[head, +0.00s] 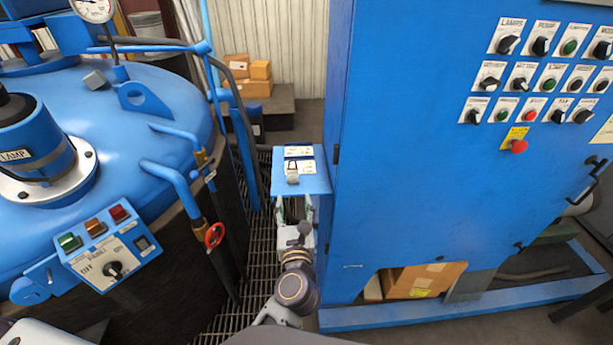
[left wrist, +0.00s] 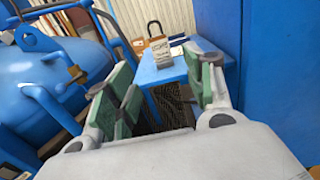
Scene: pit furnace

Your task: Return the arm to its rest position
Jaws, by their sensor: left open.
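My left gripper (head: 293,212) is in the middle of the head view, in front of a small blue stand (head: 316,184). In the left wrist view its two green-padded fingers (left wrist: 163,98) are spread apart with nothing between them. The stand's top shows just beyond the fingers in the left wrist view (left wrist: 160,72). I cannot tell from these views whether the gripper touches the stand. My right gripper is not in view.
A tall blue control cabinet (head: 420,170) stands close on the right, with a red stop button (head: 519,147). Cardboard boxes (head: 250,88) are behind.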

